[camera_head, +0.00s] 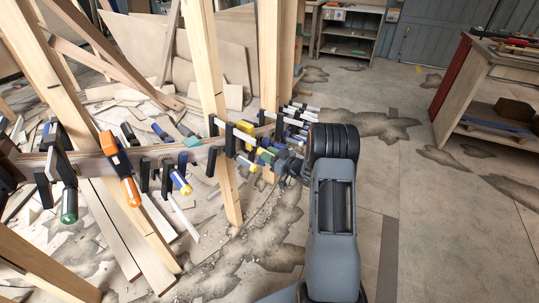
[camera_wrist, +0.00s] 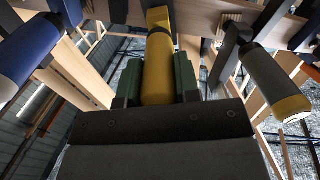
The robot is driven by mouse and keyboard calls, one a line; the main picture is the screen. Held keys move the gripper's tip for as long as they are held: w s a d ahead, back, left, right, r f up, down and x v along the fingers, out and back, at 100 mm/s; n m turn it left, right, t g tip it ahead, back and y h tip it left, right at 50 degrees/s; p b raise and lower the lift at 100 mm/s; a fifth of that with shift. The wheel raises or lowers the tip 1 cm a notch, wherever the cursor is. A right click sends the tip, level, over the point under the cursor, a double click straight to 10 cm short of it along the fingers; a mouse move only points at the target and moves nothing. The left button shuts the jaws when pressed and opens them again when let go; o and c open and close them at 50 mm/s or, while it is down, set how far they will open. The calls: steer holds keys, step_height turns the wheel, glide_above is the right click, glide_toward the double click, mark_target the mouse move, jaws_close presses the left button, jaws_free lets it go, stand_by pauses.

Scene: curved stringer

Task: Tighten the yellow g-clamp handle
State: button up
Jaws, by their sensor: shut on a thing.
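The yellow clamp handle (camera_wrist: 157,68) is in the middle of the wrist view, pointing toward my wrist. My gripper (camera_wrist: 157,85) has a green-padded finger on each side of it and is shut on it. In the head view my gripper (camera_head: 277,160) is at the row of clamps on the curved stringer (camera_head: 97,166), right of the middle upright post. There my arm and gripper partly cover the yellow clamp (camera_head: 246,129). The clamp's screw and jaws cannot be made out clearly.
A blue handle (camera_wrist: 28,45) is left of my gripper and a grey handle with a yellow end (camera_wrist: 268,82) right of it. Orange (camera_head: 118,158) and green (camera_head: 69,205) handles hang further left. Wooden posts (camera_head: 207,80) stand close by. The floor at right is clear before a workbench (camera_head: 462,85).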

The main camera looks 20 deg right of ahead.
steer(key=o, duration=0.9)
steer(key=p+v, duration=0.2)
steer(key=v, duration=1.2)
